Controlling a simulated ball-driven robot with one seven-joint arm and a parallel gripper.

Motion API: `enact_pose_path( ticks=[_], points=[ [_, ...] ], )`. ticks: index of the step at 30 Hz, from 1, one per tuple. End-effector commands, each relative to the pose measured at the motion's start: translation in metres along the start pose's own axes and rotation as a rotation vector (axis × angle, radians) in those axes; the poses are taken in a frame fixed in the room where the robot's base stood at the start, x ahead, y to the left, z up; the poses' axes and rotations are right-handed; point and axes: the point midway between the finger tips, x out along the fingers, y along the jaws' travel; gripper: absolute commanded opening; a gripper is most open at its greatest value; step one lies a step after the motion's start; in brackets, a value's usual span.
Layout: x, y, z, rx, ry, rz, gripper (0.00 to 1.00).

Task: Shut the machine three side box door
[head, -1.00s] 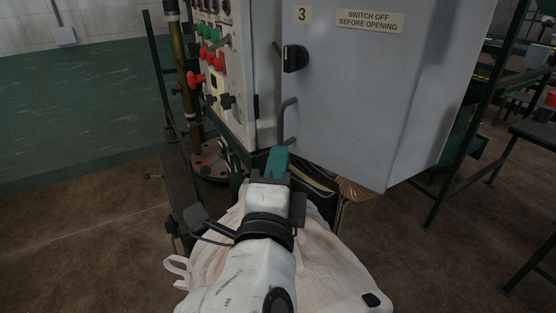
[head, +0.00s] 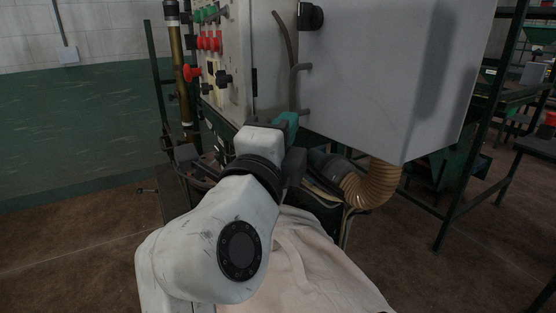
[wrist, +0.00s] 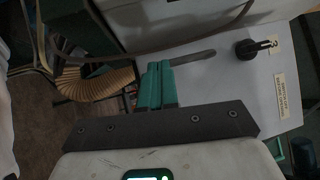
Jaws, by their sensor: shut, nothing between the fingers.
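The fingers (wrist: 157,85) point towards the door's edge in the wrist view.
The control panel (head: 208,55) with red and green buttons is left of the door. A ribbed tan hose (head: 372,185) runs below the door. Green metal frames (head: 455,200) stand at right.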

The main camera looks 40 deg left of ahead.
Motion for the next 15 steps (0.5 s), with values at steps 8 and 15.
enact_pose_path(
  ticks=[8, 15],
  points=[
    [0.014, 0.008, -0.004, -0.007, 0.052, 0.0, 0.0],
    [0.025, 0.005, -0.006, -0.008, 0.052, 0.0, 0.0]
  ],
)
